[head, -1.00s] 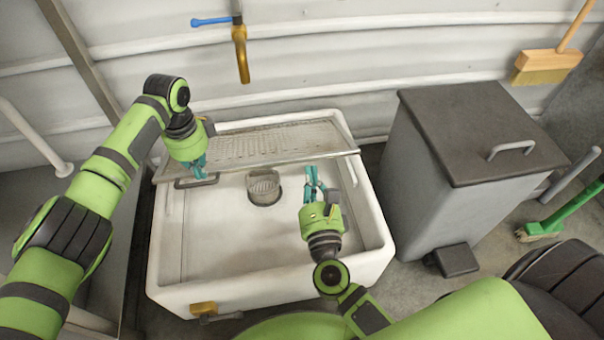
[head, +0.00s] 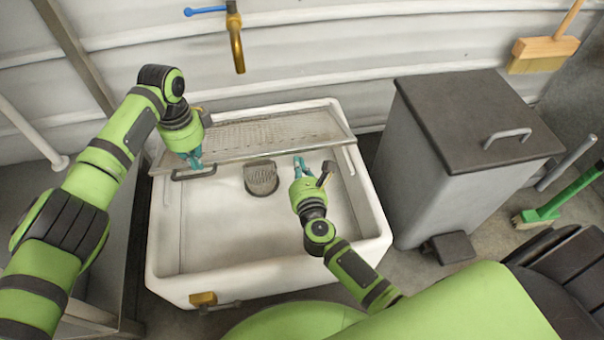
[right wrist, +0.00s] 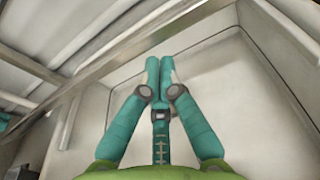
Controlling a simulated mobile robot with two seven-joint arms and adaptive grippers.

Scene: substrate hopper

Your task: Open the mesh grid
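The mesh grid (head: 270,132) is a flat metal panel across the back part of the white basin (head: 160,260). A dark loop handle (head: 180,178) sits at its front left edge. My left gripper (head: 193,163) is right at this handle, pointing down. Whether its fingers close around the handle is too small to tell. My right gripper (head: 300,163) is over the basin, just in front of the grid's front edge. In the right wrist view its teal fingertips (right wrist: 160,65) are together with nothing visible between them. The grid's edge bar (right wrist: 130,45) passes just beyond them there.
A brass tap (head: 236,45) hangs over the back. A grey lidded bin (head: 425,165) stands close on the right, with a green brush (head: 550,212) beyond. The basin's front part is clear.

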